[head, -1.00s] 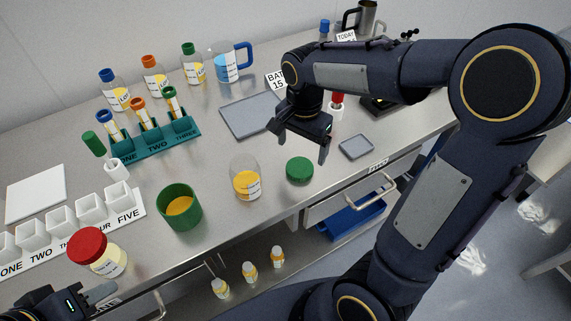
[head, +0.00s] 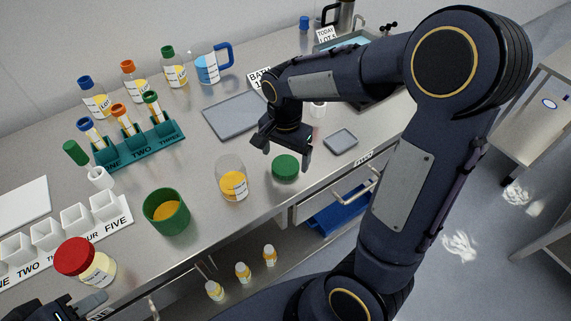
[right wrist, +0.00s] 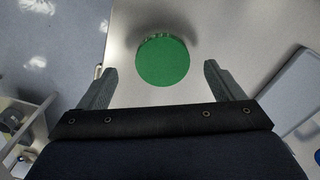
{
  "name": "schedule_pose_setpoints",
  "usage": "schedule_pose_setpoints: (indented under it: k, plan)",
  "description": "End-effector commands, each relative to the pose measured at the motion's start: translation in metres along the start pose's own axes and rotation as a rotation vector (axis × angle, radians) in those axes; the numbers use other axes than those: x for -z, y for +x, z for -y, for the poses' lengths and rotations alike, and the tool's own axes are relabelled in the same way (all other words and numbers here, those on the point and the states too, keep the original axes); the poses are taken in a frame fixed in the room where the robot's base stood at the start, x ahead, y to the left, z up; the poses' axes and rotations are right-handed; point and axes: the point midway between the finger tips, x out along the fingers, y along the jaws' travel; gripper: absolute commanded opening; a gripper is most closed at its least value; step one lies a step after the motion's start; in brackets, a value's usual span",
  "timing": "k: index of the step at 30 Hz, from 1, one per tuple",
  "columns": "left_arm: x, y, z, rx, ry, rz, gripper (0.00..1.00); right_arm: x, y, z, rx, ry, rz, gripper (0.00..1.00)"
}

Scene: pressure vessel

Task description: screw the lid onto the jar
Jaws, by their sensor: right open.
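The jar (head: 232,182) is clear, lidless and part filled with yellow; it stands upright near the bench's front edge. A green lid (head: 286,170) lies flat on the bench just right of the jar, apart from it. My right gripper (head: 286,159) is open and empty above the lid, pointing down. In the right wrist view the lid (right wrist: 162,61) shows between and slightly beyond the two open fingers. My left gripper (head: 92,304) is at the bottom left, partly cut off, close in front of a red-lidded jar (head: 75,258); its jaws are not clear.
A green cup (head: 166,212) with yellow contents stands left of the jar. A grey tray (head: 235,116) and small grey pad (head: 340,141) lie nearby. A teal tube rack (head: 142,148), bottles and white cups fill the left. An open drawer (head: 338,197) is below the front edge.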

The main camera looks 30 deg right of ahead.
Motion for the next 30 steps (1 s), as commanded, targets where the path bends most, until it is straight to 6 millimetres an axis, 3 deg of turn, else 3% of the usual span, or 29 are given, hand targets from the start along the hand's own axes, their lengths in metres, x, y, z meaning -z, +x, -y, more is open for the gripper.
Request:
schedule_pose_setpoints:
  k: [7,19,30]
  plan:
    - [0.002,-0.003,-0.002,0.000,0.000,0.000,0.36,-0.002,0.035,0.002,-0.004,0.002,0.001,0.88]
    - [0.002,-0.003,-0.002,0.000,0.000,0.000,0.36,-0.002,0.038,0.003,0.000,0.001,0.000,0.88]
    - [0.002,-0.003,-0.002,0.000,0.000,0.000,0.36,-0.002,0.038,0.003,0.000,0.000,0.000,0.41]
